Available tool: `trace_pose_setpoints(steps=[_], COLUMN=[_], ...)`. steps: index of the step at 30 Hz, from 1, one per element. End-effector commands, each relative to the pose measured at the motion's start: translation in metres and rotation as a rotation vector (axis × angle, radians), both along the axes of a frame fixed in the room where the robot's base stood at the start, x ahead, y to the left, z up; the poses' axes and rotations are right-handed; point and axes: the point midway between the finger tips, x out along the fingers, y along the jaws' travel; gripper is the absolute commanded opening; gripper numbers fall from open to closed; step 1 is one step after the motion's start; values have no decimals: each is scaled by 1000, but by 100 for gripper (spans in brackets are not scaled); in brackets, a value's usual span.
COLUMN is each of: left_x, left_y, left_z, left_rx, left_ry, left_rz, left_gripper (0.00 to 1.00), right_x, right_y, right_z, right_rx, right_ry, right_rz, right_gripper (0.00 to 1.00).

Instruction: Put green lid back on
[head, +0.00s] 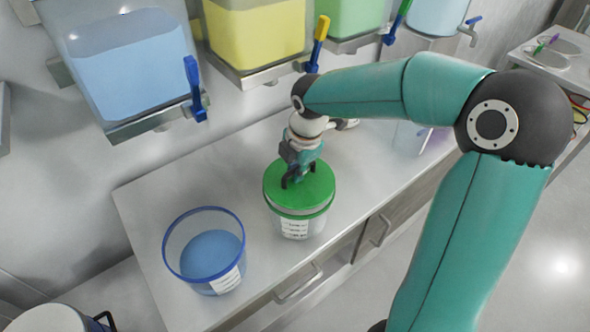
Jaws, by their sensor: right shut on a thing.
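The green lid (316,193) is at the top of a clear tub (297,226) with a white label, on the metal counter. The lid looks level and lies over the tub's mouth; I cannot tell whether it is fully seated. My right gripper (291,183) comes down from above and is shut on the lid's top, at its middle. The gripped part is mostly hidden by the fingers. My left gripper is not in view.
An open blue-rimmed tub (171,262) with blue contents stands left of the lidded tub. Wall tanks with blue (130,75), yellow (255,35) and green liquid hang behind, their tap handles sticking out.

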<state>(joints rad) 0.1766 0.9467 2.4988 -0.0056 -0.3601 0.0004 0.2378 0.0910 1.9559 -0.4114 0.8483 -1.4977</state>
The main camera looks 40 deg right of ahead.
Motion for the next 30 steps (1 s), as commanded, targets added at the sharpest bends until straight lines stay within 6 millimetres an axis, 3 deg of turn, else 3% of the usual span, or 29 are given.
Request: trace_pose_setpoints(steps=[30], left_x=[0], left_y=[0], left_z=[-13], left_rx=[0], left_ry=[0], left_rz=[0], left_gripper=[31], right_x=[-1], right_y=[-1], right_z=[-16], right_rx=[0], right_ry=[0], right_rz=[-2], right_gripper=[0])
